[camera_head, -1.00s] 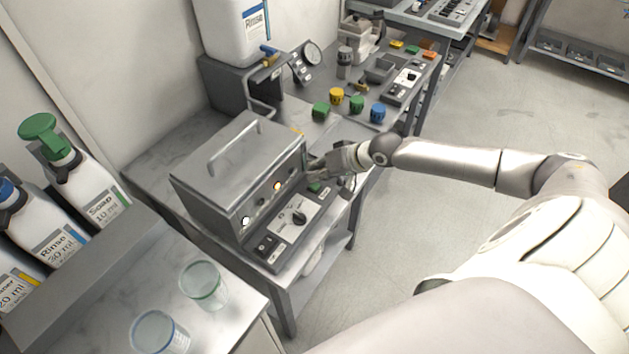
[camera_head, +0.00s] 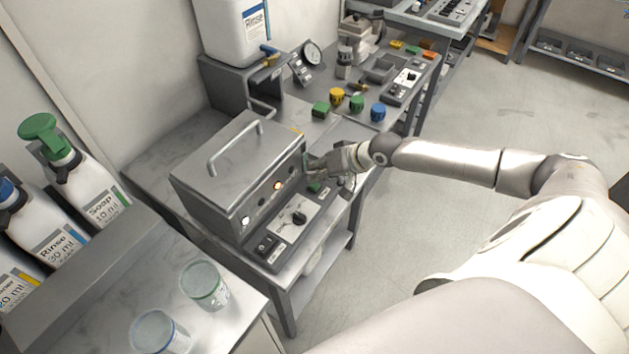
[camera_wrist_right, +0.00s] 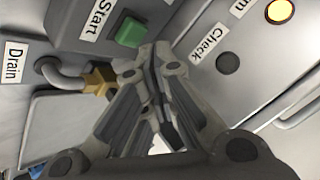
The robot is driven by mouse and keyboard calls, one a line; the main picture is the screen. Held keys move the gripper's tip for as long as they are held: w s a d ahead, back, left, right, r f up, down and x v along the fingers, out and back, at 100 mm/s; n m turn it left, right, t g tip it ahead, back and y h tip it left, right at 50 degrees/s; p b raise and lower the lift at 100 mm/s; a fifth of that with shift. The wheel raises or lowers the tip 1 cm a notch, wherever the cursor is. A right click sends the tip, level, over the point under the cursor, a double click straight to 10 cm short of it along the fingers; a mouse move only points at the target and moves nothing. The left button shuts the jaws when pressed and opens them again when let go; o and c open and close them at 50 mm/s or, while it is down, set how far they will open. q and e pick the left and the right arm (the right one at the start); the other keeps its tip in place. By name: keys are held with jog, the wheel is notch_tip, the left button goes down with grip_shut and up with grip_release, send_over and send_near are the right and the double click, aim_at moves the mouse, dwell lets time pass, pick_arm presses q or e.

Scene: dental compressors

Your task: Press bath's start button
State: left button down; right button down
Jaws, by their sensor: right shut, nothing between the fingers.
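The bath (camera_head: 240,165) is a grey metal box with a closed, handled lid, standing on the bench. Its green start button (camera_head: 314,187) sits at the far end of the front control panel. In the right wrist view the green button (camera_wrist_right: 131,31) lies beside a "Start" label. My right gripper (camera_head: 311,164) is shut and empty, close to the bath's front wall by the button. In the wrist view its fingertips (camera_wrist_right: 152,58) appear right beside the button; I cannot tell whether they touch it. My left gripper is not in view.
The panel also has a dial (camera_head: 299,217) and a black switch (camera_head: 265,243). An amber lamp (camera_head: 277,186) is lit on the bath's front. A brass-coloured drain fitting (camera_wrist_right: 99,79) is near the fingers. Coloured caps stand beyond; two cups are in front.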

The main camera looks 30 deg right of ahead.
jog(key=shift+f, duration=0.15)
jog(key=shift+f, duration=0.3)
jog(key=shift+f, duration=0.5)
dwell(0.7)
jog(key=shift+r, duration=0.15)
jog(key=shift+r+p, duration=0.75)
jog(key=shift+p, duration=0.1)
notch_tip(320, 180, up, 5)
jog(key=p, duration=0.5)
jog(key=shift+r, duration=0.15)
